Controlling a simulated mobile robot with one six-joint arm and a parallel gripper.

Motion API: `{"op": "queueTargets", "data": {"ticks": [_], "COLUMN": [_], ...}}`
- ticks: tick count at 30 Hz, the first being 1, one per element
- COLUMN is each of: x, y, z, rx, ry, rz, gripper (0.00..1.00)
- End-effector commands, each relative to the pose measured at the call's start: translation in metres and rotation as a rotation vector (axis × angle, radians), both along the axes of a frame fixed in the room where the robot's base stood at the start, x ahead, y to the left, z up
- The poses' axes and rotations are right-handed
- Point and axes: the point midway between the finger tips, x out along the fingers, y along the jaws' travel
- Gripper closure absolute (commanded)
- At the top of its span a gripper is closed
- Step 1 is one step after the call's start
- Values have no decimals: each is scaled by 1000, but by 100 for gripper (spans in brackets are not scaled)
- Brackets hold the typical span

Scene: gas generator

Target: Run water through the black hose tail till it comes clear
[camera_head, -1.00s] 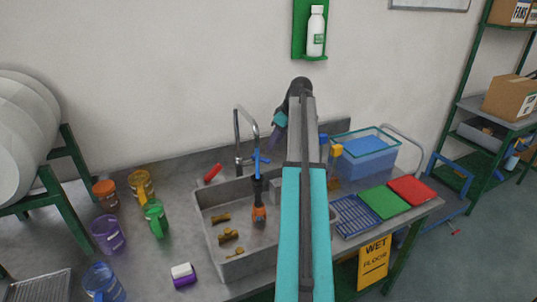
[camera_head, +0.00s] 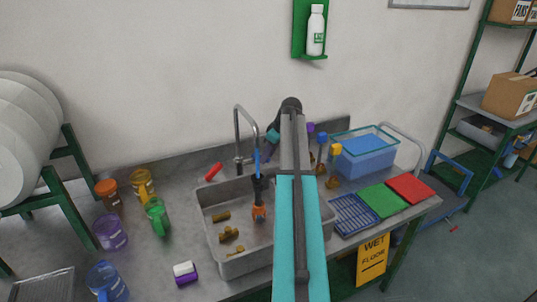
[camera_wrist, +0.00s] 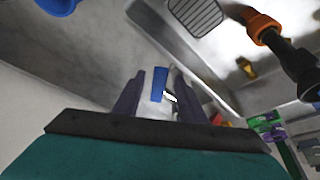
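The black hose tail (camera_head: 258,188) hangs upright over the grey sink (camera_head: 206,222), its orange end (camera_head: 259,213) low inside the basin. In the wrist view the hose tail (camera_wrist: 298,65) and its orange part (camera_wrist: 262,24) are at upper right, apart from my fingers. A grey gooseneck tap (camera_head: 237,130) stands behind the sink. A blue lever-like piece (camera_head: 257,160) shows just above the hose. My gripper (camera_head: 268,152) is beside it. In the wrist view my purple fingers (camera_wrist: 158,72) stand apart, with a blue piece (camera_wrist: 160,84) between them. Contact cannot be told. No water stream is visible.
Several brass fittings (camera_head: 229,234) lie in the sink. Coloured mugs (camera_head: 111,234) stand left of it, and a purple-white block (camera_head: 185,273) in front. My arm hides the sink's right part.

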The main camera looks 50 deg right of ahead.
Motion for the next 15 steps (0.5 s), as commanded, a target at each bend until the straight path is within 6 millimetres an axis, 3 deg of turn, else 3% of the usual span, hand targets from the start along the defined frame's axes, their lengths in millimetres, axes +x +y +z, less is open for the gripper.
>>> {"op": "queueTargets", "data": {"ticks": [5, 11, 15], "x": [0, 0, 0], "y": [0, 0, 0], "z": [0, 0, 0], "rx": [0, 0, 1], "ry": [0, 0, 0], "rz": [0, 0, 0], "gripper": [64, 98, 100]}}
